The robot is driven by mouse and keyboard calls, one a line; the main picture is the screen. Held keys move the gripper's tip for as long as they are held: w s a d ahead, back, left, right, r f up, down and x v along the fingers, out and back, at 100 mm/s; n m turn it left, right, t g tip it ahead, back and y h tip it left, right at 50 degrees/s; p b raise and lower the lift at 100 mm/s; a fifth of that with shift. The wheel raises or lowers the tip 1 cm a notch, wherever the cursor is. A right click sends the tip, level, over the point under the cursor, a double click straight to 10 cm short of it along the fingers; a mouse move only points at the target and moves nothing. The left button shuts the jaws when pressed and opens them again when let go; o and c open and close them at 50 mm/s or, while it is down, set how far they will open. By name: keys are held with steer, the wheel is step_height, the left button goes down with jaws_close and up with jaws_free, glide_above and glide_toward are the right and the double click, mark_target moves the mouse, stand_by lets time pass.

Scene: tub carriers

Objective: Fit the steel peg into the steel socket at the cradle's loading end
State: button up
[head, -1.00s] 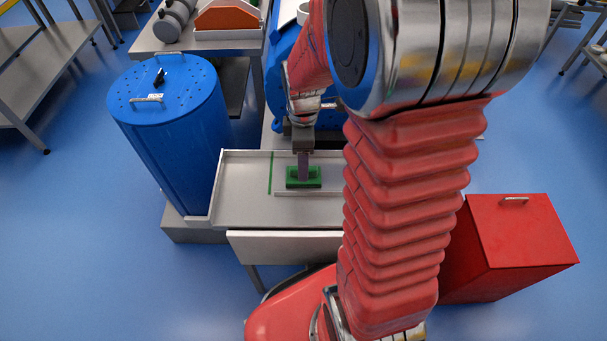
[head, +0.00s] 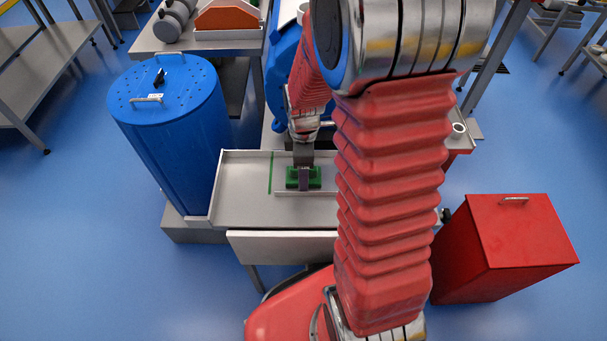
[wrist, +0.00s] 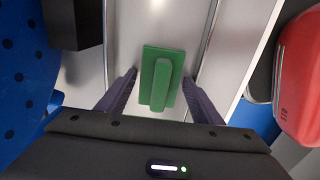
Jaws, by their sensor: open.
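I cannot make out a steel peg in either view. A pale ring-shaped fitting (head: 458,130) shows at the right beyond my arm; I cannot tell whether it is the socket. A green block with a raised grip (head: 291,178) lies on the grey metal tray (head: 240,190). It also shows in the wrist view (wrist: 176,57). My gripper (head: 304,182) is low over this block. In the wrist view my gripper (wrist: 160,90) has its fingers apart, one on each side of the raised grip, with gaps visible. My arm hides the tray's right part.
A blue drum with a handled lid (head: 165,100) stands left of the tray. A red bin (head: 515,235) stands at the right. A bench (head: 150,42) behind holds grey cylinders and an orange piece. Open blue floor lies on both sides.

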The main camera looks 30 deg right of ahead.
steer(key=shift+c, duration=0.5)
steer(key=c, duration=0.7)
steer(key=shift+c, duration=0.2)
step_height(320, 180, up, 10)
stand_by(1.0)
